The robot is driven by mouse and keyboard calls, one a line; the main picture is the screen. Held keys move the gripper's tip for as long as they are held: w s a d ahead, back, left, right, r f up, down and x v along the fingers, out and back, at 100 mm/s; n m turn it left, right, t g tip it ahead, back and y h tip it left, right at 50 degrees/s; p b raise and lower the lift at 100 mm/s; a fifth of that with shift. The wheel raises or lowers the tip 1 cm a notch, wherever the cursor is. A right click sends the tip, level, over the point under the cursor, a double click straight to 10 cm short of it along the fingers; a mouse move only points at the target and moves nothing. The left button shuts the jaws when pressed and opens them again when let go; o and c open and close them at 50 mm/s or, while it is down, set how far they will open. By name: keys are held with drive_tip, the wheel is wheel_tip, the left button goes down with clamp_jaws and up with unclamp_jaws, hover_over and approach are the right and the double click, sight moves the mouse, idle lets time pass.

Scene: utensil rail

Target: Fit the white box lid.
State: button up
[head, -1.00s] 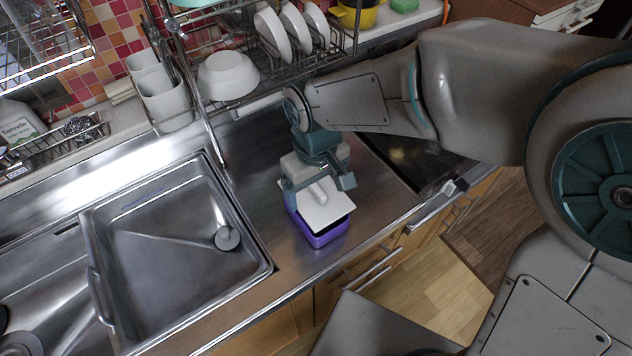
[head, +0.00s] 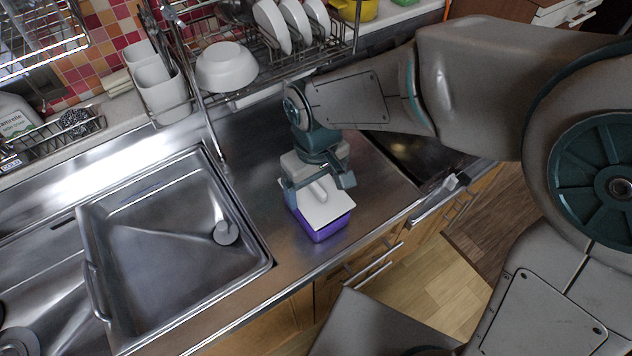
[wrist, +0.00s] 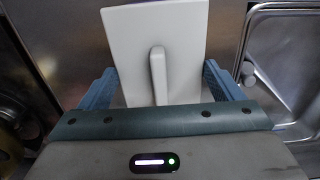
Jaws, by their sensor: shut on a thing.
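The white box lid (head: 322,208) is a flat square plate with a raised bar handle. It lies over the purple box (head: 326,231) on the steel counter, and the box's purple side shows below its front edge. I cannot tell whether the lid is fully seated. My gripper (head: 318,188) is above it, shut on the lid, with one finger at each side. In the wrist view the lid (wrist: 187,50) stands between the two blue fingers of my gripper (wrist: 160,85), with the handle in the middle. The inside of the box is hidden.
A steel sink (head: 165,255) lies to the left of the box. A dish rack with a white bowl (head: 227,67) and plates stands behind. A stove (head: 425,152) is to the right, and the counter's front edge runs close before the box.

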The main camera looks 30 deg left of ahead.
drive_tip(key=shift+f+b, duration=0.65)
drive_tip(key=shift+f, duration=0.25)
drive_tip(key=o, duration=0.8)
drive_tip(key=shift+r, duration=0.1)
wheel_tip(320, 180, up, 14)
